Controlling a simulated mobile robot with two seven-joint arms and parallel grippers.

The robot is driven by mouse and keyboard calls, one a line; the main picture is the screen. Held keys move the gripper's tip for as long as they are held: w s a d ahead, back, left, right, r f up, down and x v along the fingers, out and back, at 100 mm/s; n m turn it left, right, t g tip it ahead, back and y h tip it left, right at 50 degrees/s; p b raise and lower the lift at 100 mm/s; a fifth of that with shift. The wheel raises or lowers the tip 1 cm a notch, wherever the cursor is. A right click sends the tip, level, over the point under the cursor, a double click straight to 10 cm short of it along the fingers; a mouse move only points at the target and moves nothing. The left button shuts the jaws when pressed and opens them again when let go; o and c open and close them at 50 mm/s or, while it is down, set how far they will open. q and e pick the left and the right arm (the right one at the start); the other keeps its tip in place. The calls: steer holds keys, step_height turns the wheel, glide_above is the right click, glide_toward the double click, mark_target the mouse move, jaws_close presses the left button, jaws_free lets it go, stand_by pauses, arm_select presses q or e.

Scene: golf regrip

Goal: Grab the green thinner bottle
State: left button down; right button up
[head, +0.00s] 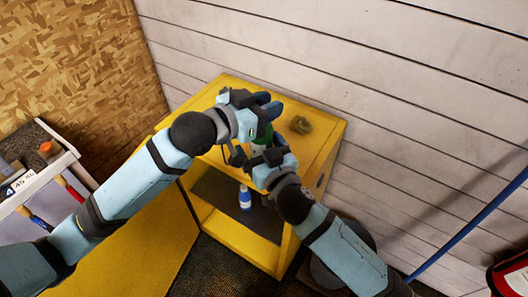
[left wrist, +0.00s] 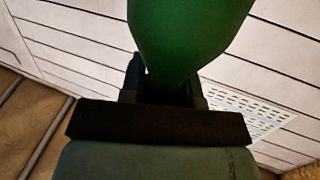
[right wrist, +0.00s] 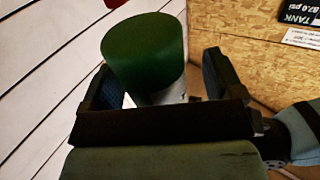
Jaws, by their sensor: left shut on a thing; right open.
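The green thinner bottle (head: 266,134) is mostly hidden between my two grippers above the yellow cabinet's top. My left gripper (head: 254,112) is shut on it; in the left wrist view the green bottle (left wrist: 188,38) rises from between the fingers. My right gripper (head: 254,160) is open just below. In the right wrist view, the bottle's green end (right wrist: 143,50) and part of a white label show between the spread right fingers (right wrist: 160,88). I cannot tell whether the right fingers touch it.
The yellow cabinet (head: 325,140) stands open, with a blue and white bottle (head: 245,198) on its dark shelf. A crumpled olive item (head: 300,125) lies on its top. A tool cart (head: 62,160) is at the left. A plank wall (head: 350,60) stands behind.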

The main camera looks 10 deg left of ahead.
steer(key=c, duration=0.9)
arm_select(q)
steer(key=c, duration=0.8)
jaws_free()
arm_select(e)
steer(key=shift+c, duration=0.7)
